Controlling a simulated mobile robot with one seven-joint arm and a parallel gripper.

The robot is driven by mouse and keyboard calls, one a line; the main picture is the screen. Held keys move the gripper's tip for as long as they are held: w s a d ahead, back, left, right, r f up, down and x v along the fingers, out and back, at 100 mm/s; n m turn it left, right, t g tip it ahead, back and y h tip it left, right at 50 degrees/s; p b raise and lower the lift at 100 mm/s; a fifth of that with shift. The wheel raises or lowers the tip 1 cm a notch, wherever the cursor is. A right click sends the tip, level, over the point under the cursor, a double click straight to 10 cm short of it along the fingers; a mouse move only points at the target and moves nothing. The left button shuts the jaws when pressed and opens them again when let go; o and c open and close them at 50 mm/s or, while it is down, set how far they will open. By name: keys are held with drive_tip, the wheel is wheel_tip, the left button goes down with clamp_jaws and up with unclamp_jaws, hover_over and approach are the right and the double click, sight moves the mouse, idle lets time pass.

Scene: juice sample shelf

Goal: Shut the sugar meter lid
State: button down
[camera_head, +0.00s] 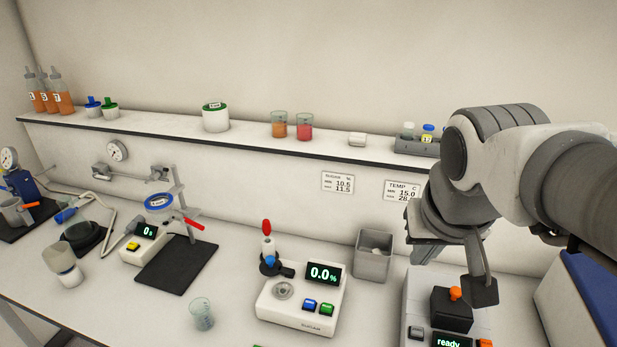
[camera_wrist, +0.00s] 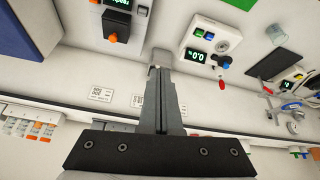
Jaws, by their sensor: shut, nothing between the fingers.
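The sugar meter (camera_head: 298,309) is a white box with a green 0.0% display, a blue and a green button, and a bare round well on top. A dark lid part with a blue knob (camera_head: 270,262) stands raised at its back left, off the well. The meter also shows in the wrist view (camera_wrist: 190,42), up and right of my fingers. My gripper (camera_head: 481,290) is shut and empty, well to the right of the meter, by the machine reading "ready". Its fingers show in the wrist view (camera_wrist: 157,66).
A red-topped white item (camera_head: 266,240) stands behind the meter's lid. A grey bin (camera_head: 372,262) stands between the meter and the "ready" machine (camera_head: 415,305). A glass beaker (camera_head: 202,314) is left of the meter. A shelf (camera_head: 250,140) with bottles and jars runs along the back.

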drive_tip(key=w+a, duration=0.5)
drive_tip(key=w, duration=0.4)
drive_tip(key=g+b, duration=0.1)
drive_tip(key=b, duration=0.1)
hover_over(276, 265)
drive_tip(key=w+a, duration=0.1)
drive_tip(key=shift+m, duration=0.4)
drive_tip(key=shift+w+a+f, duration=0.1)
drive_tip(key=shift+a+f, duration=0.05)
drive_tip(key=shift+f, duration=13.4)
